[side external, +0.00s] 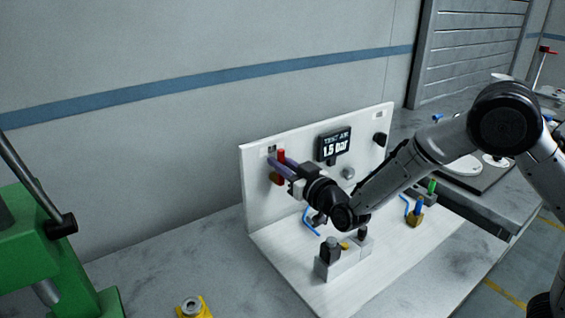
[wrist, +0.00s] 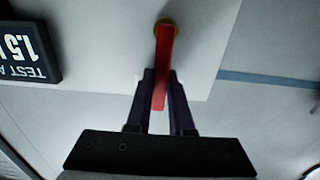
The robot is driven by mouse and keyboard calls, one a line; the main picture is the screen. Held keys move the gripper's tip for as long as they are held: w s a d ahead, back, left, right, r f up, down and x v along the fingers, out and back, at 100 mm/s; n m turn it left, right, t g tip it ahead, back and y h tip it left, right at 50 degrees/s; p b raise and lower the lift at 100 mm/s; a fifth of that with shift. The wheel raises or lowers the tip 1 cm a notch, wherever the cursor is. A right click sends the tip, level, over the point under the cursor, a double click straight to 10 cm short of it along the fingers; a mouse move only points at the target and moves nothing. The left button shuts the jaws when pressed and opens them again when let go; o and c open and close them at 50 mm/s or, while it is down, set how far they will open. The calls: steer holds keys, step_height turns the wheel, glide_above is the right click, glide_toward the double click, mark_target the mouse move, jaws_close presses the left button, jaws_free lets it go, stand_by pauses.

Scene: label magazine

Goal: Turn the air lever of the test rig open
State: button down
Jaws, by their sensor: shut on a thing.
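The red air lever (side external: 281,154) is on the upright white panel of the test rig (side external: 258,215), above a brass valve body (side external: 276,178). In the side view the lever stands roughly upright. In the wrist view the lever (wrist: 165,50) runs from its brass pivot (wrist: 168,22) down between my fingers. My gripper (side external: 272,162) is shut on the lever, with one finger on each side (wrist: 161,76); the fingers hide part of it in the side view. The display (side external: 334,146) reads TEST AIR 1.5 bar.
A grey block with dark fittings (side external: 335,265) stands on the rig's white base below my arm. Blue-handled parts (side external: 415,212) lie farther right. A black knob (side external: 380,139) projects from the panel. A green press (side external: 35,235) and a yellow part (side external: 193,308) are at left.

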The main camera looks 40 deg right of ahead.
steer(key=shift+a, duration=0.1)
stand_by(0.3)
steer(key=c, duration=0.8)
jaws_free()
steer(key=shift+s, duration=0.1)
steer(key=s, duration=1.3)
steer(key=shift+s, duration=0.35)
